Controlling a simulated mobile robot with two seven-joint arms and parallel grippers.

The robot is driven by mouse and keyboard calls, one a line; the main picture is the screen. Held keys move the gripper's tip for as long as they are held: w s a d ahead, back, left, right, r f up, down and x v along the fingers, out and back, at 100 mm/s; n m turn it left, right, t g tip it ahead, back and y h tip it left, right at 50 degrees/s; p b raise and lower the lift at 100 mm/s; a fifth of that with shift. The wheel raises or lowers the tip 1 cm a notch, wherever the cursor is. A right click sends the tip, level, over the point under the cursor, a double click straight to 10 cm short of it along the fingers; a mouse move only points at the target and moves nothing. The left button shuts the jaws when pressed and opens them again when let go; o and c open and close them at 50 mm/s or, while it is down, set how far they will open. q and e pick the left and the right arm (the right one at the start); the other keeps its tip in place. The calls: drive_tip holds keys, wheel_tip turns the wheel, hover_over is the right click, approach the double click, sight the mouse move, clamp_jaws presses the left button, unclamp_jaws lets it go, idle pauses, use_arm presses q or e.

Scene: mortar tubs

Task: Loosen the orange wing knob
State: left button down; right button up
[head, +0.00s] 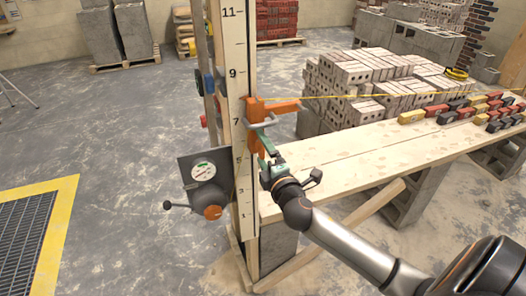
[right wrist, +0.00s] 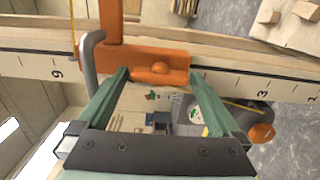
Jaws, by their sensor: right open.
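An orange clamp (head: 255,108) with a grey bent handle (head: 262,123) sits on the upright numbered staff (head: 238,60). In the right wrist view, an orange bar-shaped part with a round hub, which looks like the wing knob (right wrist: 160,68), lies across the staff near the grey handle (right wrist: 89,62). My right gripper (right wrist: 160,76) is open, its two green fingers on either side of this part. I cannot tell whether they touch it. In the head view the right gripper (head: 268,143) is at the clamp's lower side and partly hides it. My left gripper is not in view.
A gauge box (head: 205,178) with an orange round knob (head: 212,212) and black-tipped lever is mounted low on the staff. A plank bench (head: 350,150) extends right, with coloured blocks (head: 470,108) on it. A yellow line (head: 350,97) runs right from the clamp. Open floor lies left.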

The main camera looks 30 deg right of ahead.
drive_tip(key=b+v, duration=0.2)
drive_tip(key=v, duration=1)
drive_tip(key=shift+s+b, duration=0.25)
drive_tip(key=shift+b, duration=0.05)
drive_tip(key=shift+a+r, duration=0.1)
drive_tip(key=s+a+f+m+g+y, duration=0.1)
drive_tip(key=s+a+f+m+g, duration=0.15)
drive_tip(key=f, duration=0.65)
drive_tip(key=s+a+f+m+g+y, duration=0.1)
drive_tip(key=a+f+m+g+y, duration=0.15)
drive_tip(key=f, duration=0.65)
drive_tip(key=s+a+f+m+g+y, duration=0.3)
drive_tip(key=s+a+f+m, duration=0.5)
drive_tip(key=f, duration=0.4)
drive_tip(key=shift+s+a+f+m, duration=0.3)
drive_tip(key=shift+s+a, duration=0.25)
drive_tip(key=shift+s, duration=0.2)
